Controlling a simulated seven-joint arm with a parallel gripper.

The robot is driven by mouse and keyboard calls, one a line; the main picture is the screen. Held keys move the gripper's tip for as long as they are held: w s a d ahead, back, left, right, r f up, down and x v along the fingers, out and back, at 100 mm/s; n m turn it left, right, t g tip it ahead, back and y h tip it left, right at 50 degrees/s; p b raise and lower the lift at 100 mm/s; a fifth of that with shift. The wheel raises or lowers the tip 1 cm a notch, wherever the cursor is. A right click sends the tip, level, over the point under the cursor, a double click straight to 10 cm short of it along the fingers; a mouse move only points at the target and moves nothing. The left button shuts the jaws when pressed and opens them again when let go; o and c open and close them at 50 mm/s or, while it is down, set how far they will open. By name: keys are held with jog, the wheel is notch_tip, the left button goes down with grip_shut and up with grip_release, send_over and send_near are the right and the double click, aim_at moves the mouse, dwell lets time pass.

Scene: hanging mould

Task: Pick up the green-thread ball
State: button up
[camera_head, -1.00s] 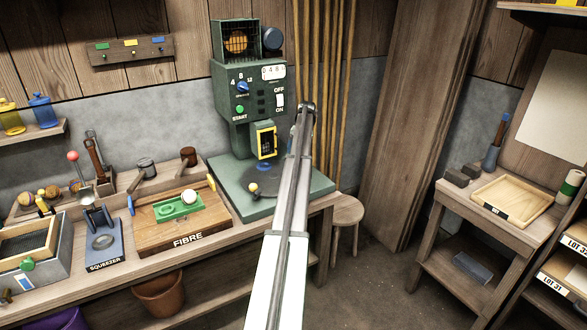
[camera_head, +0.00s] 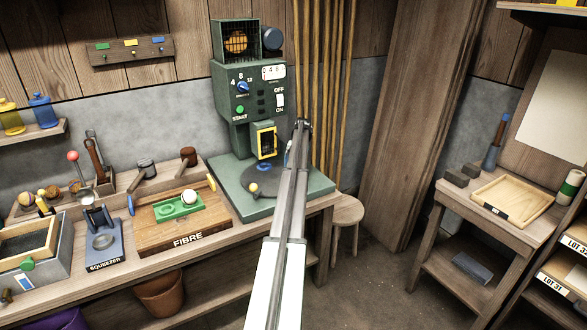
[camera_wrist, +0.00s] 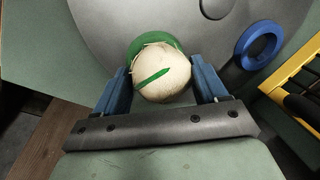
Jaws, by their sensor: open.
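In the wrist view, an off-white ball (camera_wrist: 165,82) with a short green thread mark sits at a green ring-like holder (camera_wrist: 140,42), over a grey round plate (camera_wrist: 95,30). My gripper (camera_wrist: 160,76) is open, with one blue finger on each side of the ball. The fingers are close to the ball; I cannot tell whether either touches it. In the head view my arm reaches over the green machine's base (camera_head: 232,205) and hides the ball and most of the gripper.
The green machine (camera_head: 250,90) stands close behind my arm. Its yellow-framed window (camera_wrist: 290,75) and a blue ring (camera_wrist: 260,42) are to the right in the wrist view. Another pale ball (camera_head: 189,197) lies in a green holder (camera_head: 168,212) on the FIBRE board (camera_head: 200,228).

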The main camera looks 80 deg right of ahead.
jog(key=c, duration=0.8)
jog(key=shift+o, duration=0.2)
